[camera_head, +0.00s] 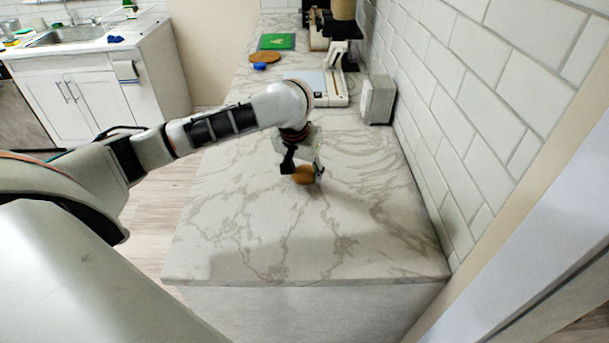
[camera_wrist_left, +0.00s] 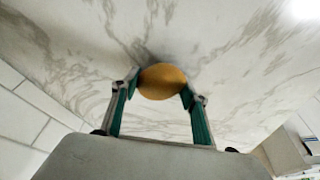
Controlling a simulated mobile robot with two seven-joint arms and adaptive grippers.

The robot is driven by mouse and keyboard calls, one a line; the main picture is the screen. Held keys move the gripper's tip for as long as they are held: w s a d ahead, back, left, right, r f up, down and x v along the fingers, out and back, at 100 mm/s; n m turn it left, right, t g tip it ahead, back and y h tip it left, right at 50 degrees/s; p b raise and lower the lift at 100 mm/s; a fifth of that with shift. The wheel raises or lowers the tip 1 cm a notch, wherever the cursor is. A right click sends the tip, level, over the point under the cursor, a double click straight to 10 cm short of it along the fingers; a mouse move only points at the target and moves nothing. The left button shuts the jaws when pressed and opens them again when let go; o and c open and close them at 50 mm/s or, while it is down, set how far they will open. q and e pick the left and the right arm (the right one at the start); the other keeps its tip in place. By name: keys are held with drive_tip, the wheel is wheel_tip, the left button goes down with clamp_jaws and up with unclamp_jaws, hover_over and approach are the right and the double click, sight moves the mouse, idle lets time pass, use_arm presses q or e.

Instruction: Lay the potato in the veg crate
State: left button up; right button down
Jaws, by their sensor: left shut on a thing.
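The potato (camera_head: 304,175) is a brown-yellow rounded thing at the marble counter, near its middle in the head view. My left gripper (camera_head: 303,172) is shut on it from above. In the left wrist view the potato (camera_wrist_left: 163,81) sits between the two green-padded fingertips of my left gripper (camera_wrist_left: 160,92). I cannot tell whether the potato touches the counter or is just above it. No veg crate can be made out in these views. My right gripper is not in view.
The marble counter (camera_head: 250,240) is clear in front of the gripper. Behind stand a grey-white box (camera_head: 378,100), a white device (camera_head: 335,88), a round wooden board (camera_head: 264,57), a blue item (camera_head: 259,66) and a green board (camera_head: 277,41). A tiled wall (camera_head: 470,90) bounds the right.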

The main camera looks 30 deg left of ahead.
use_arm(q)
drive_tip(key=shift+f, duration=0.6)
drive_tip(key=o, duration=1.2)
drive_tip(key=shift+f, duration=0.1)
